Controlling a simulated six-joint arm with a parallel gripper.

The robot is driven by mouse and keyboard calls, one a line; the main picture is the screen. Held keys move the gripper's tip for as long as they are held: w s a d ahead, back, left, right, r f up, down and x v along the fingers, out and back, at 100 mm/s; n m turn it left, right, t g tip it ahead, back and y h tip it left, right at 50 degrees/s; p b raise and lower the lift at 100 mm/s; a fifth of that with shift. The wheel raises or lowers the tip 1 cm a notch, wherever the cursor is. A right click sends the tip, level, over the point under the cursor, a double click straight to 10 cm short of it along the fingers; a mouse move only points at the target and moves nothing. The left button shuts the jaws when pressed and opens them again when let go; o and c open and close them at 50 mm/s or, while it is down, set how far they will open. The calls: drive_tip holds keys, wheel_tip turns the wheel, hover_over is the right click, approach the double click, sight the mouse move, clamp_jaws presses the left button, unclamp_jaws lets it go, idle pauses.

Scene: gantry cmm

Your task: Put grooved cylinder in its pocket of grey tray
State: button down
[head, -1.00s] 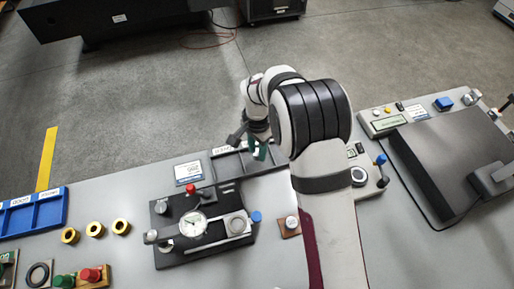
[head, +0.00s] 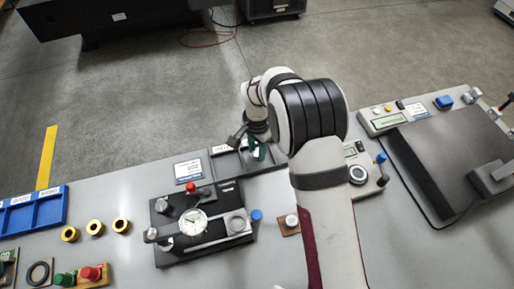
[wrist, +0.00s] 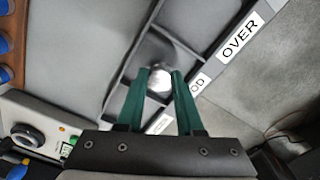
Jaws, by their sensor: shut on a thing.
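The grooved cylinder (wrist: 159,80) shows as a shiny silvery round end between the green fingertips of my gripper (wrist: 160,74) in the wrist view. My gripper is shut on it. The grey tray (wrist: 134,70) lies beneath, with dividers and white labels along its rim, one reading OVER. The cylinder appears over or in a compartment near the dividers; I cannot tell its height or whether it touches the floor. In the head view, my gripper (head: 259,152) is at the grey tray (head: 226,170), and the cylinder is not distinguishable there.
A dial gauge fixture (head: 196,222) with a red knob stands in front of the tray. A control box (head: 366,170) with a blue-tipped lever is to the right. A blue tray (head: 36,212) and several brass rings (head: 95,228) are at the left.

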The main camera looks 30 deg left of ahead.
sight(257, 152)
drive_tip(key=shift+f, duration=0.4)
idle(0.5)
drive_tip(key=shift+c, duration=0.3)
unclamp_jaws()
drive_tip(key=shift+r, duration=3.5)
wheel_tip(257, 152, down, 7)
drive_tip(key=shift+r, duration=0.2)
